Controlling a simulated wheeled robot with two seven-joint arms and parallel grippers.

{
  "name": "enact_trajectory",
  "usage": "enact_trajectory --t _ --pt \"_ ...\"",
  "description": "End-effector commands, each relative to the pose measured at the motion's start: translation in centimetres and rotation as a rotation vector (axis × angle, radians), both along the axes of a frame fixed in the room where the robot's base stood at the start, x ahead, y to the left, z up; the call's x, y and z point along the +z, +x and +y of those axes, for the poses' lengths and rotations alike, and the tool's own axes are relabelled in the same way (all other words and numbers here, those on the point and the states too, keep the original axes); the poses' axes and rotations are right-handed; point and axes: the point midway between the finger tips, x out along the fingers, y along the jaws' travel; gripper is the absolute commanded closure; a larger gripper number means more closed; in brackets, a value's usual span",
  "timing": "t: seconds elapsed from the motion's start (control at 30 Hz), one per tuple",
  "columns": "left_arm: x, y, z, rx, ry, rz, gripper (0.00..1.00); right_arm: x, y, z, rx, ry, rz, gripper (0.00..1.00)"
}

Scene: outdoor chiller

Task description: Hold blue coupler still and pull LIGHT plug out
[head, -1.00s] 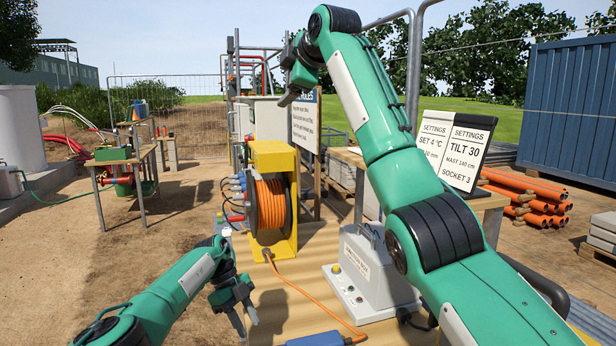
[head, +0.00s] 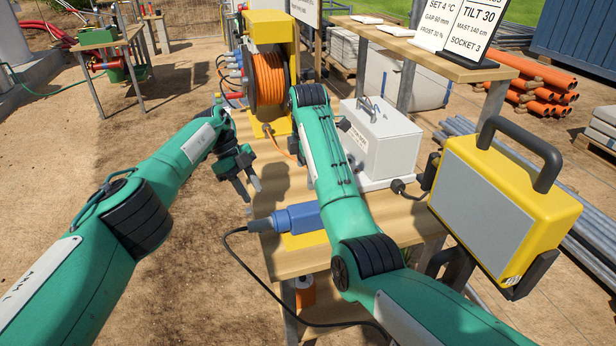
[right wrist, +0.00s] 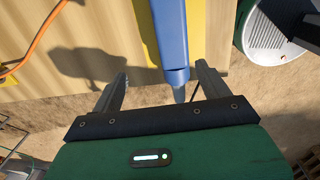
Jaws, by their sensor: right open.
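The blue coupler (head: 297,218) lies on a yellow strip at the bench's near edge. A narrower blue-grey plug (head: 261,225) sits in its left end, with a black cable trailing off the bench; no LIGHT label is readable. My left gripper (head: 249,193) is open and empty, above and left of the plug. My right forearm crosses over the bench and hides its gripper in the head view. In the right wrist view my right gripper (right wrist: 160,70) is open, with the blue coupler (right wrist: 172,42) showing between its fingers, nearer the right one. Contact cannot be told.
An orange cable reel (head: 268,78) in a yellow frame stands at the bench's far end. A white box (head: 383,140) stands right of my right forearm. A yellow floodlight (head: 505,205) is at the right. The black cable (head: 262,280) hangs in front of the bench.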

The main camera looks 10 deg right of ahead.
Motion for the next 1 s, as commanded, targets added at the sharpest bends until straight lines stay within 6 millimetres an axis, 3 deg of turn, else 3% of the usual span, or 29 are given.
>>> enact_trajectory --t 0.2,0.37,0.8,1.0 --pt "0.0 0.0 0.0 0.000 0.000 0.000 0.64 -2.6 -1.5 -0.3 0.006 -0.014 0.065 0.22" --pt "0.0 0.0 0.0 0.000 0.000 0.000 0.64 -4.7 -1.6 -0.4 0.005 -0.016 0.069 0.22" --pt "0.0 0.0 0.0 0.000 0.000 0.000 0.64 -13.0 -1.5 -0.3 0.006 -0.014 0.066 0.22" --pt "0.0 0.0 0.0 0.000 0.000 0.000 0.64 -15.2 -1.5 -0.3 0.006 -0.013 0.065 0.22"
